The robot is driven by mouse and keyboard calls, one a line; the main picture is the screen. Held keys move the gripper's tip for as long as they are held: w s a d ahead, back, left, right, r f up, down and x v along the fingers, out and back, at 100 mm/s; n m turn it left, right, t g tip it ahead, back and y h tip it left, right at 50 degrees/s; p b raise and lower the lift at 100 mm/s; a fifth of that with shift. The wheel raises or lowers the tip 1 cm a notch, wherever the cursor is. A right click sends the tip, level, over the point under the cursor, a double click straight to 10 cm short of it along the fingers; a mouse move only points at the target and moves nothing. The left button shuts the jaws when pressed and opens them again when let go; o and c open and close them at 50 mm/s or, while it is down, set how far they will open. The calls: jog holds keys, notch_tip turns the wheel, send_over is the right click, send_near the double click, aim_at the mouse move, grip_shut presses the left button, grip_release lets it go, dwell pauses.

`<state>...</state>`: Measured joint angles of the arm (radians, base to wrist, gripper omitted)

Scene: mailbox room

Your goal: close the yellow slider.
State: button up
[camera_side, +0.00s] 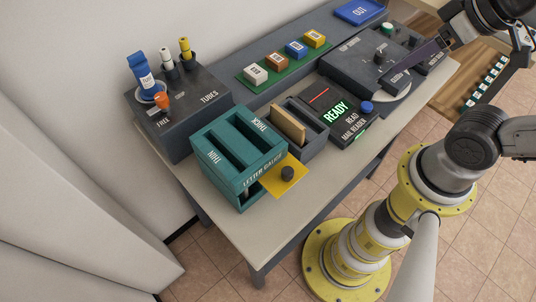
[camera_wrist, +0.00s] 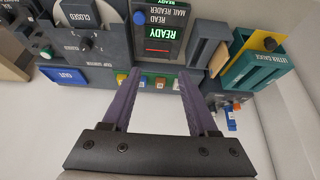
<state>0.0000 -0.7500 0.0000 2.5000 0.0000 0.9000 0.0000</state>
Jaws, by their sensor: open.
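In the side view my gripper is at the upper right, far from the slider, with a purple finger in front of the dark panel.
A grey holder with a tan card (camera_side: 288,125) stands right of the gauge, then the mail reader (camera_side: 335,112) showing READY. A tubes box (camera_side: 180,112) stands at the left. Coloured blocks (camera_side: 295,50) sit behind.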

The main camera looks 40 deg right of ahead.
notch_tip(320, 180, up, 4)
jog(key=w+a+g, duration=0.1)
jog(key=w+a, duration=0.1)
jog(key=w, duration=0.1)
jog(key=n+g, duration=0.5)
jog(key=n, duration=0.4)
send_over(288, 171)
notch_tip(288, 171, down, 5)
notch_tip(288, 171, down, 13)
jog(key=shift+f, duration=0.1)
grip_shut()
